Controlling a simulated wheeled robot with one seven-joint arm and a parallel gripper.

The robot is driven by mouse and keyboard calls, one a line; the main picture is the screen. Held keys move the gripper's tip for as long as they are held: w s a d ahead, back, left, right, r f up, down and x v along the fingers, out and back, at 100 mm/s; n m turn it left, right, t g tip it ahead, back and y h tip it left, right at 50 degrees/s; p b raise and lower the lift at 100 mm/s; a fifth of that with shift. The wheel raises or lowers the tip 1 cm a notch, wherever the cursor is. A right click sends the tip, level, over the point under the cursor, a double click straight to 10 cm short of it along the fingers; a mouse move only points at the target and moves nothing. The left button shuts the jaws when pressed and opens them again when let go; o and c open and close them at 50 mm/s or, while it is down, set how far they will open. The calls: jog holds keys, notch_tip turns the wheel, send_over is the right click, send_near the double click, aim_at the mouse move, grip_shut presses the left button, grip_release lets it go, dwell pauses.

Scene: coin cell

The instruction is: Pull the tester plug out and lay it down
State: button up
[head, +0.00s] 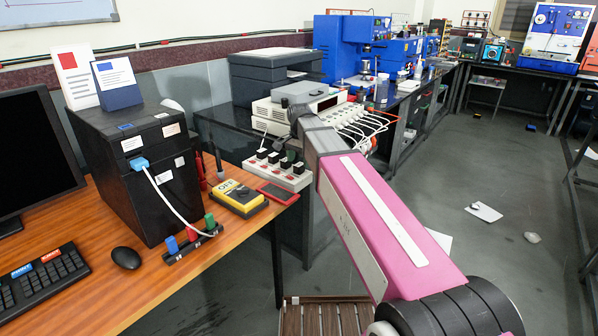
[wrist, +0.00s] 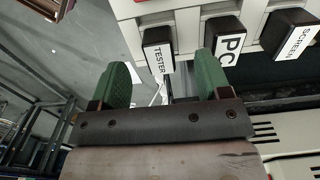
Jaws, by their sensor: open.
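The tester plug (wrist: 157,42), a black block with a white TESTER label, sits in the pale power strip (wrist: 190,14) at the top of the wrist view. The strip (head: 291,182) stands on the wooden desk in the head view, with several black plugs; their labels are too small to read there. My gripper (wrist: 161,66) is open, with a green finger on either side of the tester plug's near end. Nothing is held, and I cannot tell whether a finger touches the plug. The PC plug (wrist: 226,38) is close beside the right finger.
The screen plug (wrist: 288,32) is farther right on the strip. In the head view, a yellow meter (head: 239,197) and a red-edged flat device (head: 278,194) lie near the desk edge. A black box (head: 138,165) stands left. Bare desk (head: 215,258) lies in front.

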aim_at(299, 165)
jog(key=shift+f, duration=1.7)
grip_shut()
jog(key=shift+r, duration=0.15)
jog(key=shift+r, duration=2.85)
